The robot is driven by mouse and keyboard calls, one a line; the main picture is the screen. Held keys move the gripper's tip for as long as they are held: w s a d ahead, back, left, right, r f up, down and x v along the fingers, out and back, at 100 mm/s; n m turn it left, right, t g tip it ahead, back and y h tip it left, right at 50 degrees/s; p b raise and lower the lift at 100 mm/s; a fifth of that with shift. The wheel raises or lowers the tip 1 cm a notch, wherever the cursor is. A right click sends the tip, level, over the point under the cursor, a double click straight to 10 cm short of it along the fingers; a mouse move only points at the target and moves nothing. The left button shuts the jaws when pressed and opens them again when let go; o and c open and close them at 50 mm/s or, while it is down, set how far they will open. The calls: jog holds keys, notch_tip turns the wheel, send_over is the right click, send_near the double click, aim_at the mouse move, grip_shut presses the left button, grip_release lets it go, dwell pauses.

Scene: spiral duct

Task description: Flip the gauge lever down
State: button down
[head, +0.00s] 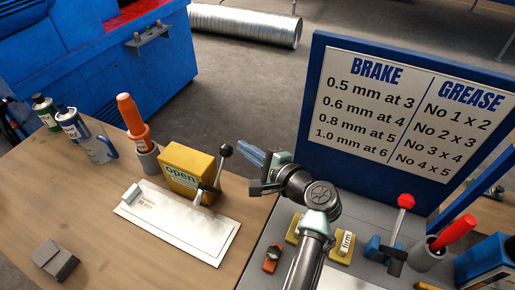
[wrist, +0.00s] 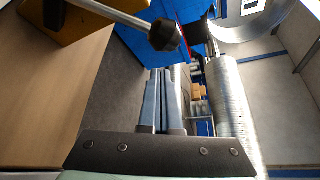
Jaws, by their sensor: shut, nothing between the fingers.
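A yellow box (head: 180,168) marked "open" stands on the wooden bench, with a metal lever (head: 217,171) at its right side. The lever points up and ends in a black knob (head: 225,150). The lever rod (wrist: 112,14) and its black knob (wrist: 165,35) also show in the wrist view, ahead of my fingertips and at the top. My gripper (head: 243,149) is just right of the knob, its blue fingers shut and empty. In the wrist view, my gripper (wrist: 164,74) shows its fingers side by side, apart from the knob in the picture. No gauge label is readable.
A second lever with a red knob (head: 406,201) stands on the grey bench at right, near a red-handled tool (head: 457,231). A blue-framed sign (head: 400,110) rises behind.

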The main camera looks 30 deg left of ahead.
jog(key=shift+s+a+r+p, duration=0.1)
jog(key=shift+s+r+p, duration=0.3)
jog(key=shift+s, duration=0.55)
jog(key=shift+s+r, duration=0.1)
jog(key=shift+r, duration=0.05)
jog(key=shift+s+r+n+b, duration=0.2)
jog(key=shift+n+b, duration=0.1)
jog(key=shift+b, duration=0.15)
